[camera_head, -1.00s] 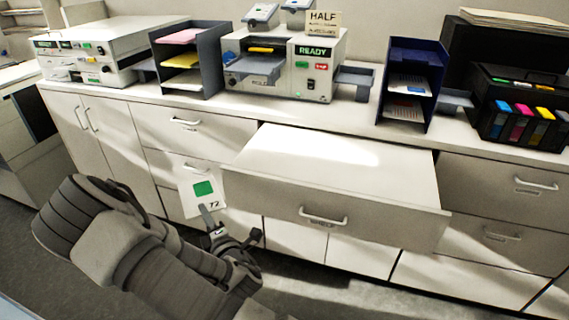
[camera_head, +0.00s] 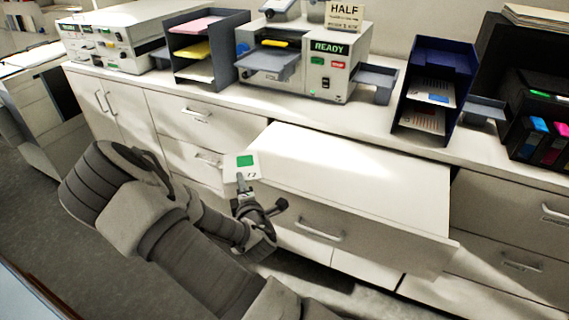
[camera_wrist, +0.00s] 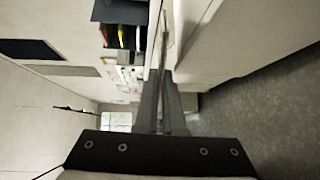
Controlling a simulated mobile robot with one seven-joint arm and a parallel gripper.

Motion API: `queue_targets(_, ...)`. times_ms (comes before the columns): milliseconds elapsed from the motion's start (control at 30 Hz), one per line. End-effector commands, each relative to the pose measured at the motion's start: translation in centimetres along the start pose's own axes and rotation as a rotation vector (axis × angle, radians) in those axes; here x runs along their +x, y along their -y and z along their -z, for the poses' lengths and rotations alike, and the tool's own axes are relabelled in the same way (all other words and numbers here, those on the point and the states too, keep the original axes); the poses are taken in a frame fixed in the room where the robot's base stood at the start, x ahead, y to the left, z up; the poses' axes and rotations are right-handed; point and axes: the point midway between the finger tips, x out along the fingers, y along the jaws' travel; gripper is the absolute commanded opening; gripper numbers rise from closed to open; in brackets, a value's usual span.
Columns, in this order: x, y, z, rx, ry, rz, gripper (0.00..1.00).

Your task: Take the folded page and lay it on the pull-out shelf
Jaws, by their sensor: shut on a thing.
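The folded page (camera_head: 246,165) is white with a green square and small dark print. My gripper (camera_head: 243,187) is shut on its lower edge and holds it up at the left end of the pull-out shelf (camera_head: 345,180). The shelf is a white, bare surface pulled out from the counter front, with a handle on its face. I cannot tell whether the page touches the shelf. In the wrist view my fingers (camera_wrist: 162,105) are close together with the page (camera_wrist: 164,40) edge-on between them.
A printer with a READY sign (camera_head: 300,62) stands on the counter, between a grey paper tray rack (camera_head: 205,50) and a dark blue one (camera_head: 435,90). A black holder with coloured cartridges (camera_head: 540,130) is at the right. The shelf top is clear.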

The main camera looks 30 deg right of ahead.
Motion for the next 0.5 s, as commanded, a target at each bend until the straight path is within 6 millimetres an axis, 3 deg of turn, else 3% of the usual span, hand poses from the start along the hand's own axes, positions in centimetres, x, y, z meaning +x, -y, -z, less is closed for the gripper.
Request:
queue_targets(33,0.6,-1.9,-0.7,0.004,0.036,0.019,0.00)
queue_targets(300,2.8,-6.7,-5.3,0.050,0.265,0.163,0.00)
queue_targets(500,3.1,-10.2,-7.8,0.111,0.416,0.271,0.00)
